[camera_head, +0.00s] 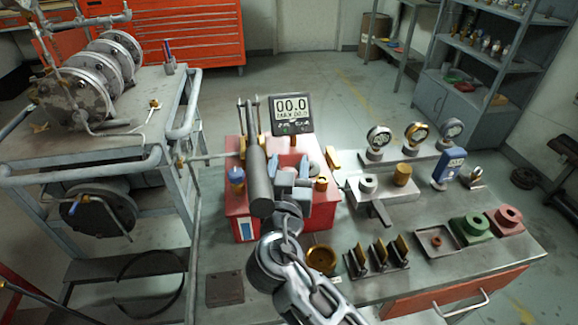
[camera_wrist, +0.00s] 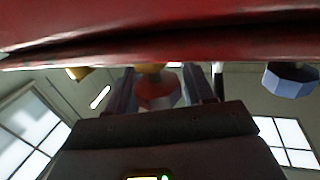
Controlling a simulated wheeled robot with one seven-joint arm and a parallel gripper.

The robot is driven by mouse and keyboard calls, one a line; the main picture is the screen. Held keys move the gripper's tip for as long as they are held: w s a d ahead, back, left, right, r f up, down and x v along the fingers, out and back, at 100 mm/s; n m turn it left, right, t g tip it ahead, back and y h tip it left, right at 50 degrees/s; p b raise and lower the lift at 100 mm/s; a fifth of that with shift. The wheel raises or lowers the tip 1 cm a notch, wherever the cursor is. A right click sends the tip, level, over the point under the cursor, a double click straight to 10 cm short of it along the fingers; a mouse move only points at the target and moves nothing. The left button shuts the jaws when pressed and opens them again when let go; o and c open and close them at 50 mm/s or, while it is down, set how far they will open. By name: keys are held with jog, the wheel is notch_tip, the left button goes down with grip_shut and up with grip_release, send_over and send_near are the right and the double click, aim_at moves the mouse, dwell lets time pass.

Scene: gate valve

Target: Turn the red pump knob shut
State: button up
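The red pump knob (camera_wrist: 158,92) shows in the wrist view, below a wide red edge. My gripper (camera_wrist: 160,88) has one dark finger on each side of it. The fingers stand apart, and I cannot tell whether they touch the knob. In the head view my gripper (camera_head: 292,184) is over the red pump body (camera_head: 241,214). I cannot make out the red knob there; my arm covers part of the pump. The display (camera_head: 292,108) behind it reads 00.0.
A blue knob (camera_head: 236,176) is on the pump's left; a blue faceted knob (camera_wrist: 290,81) shows in the wrist view. Gauges (camera_head: 416,136) and metal blocks fill the bench's right. A brass bowl (camera_head: 321,260) sits in front. A cart with a pump (camera_head: 85,95) stands left.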

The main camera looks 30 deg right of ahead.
jog(key=shift+o, duration=1)
jog(key=b+v, duration=0.2)
jog(key=v, duration=0.5)
jog(key=shift+s+a, duration=0.25)
jog(key=shift+s, duration=0.1)
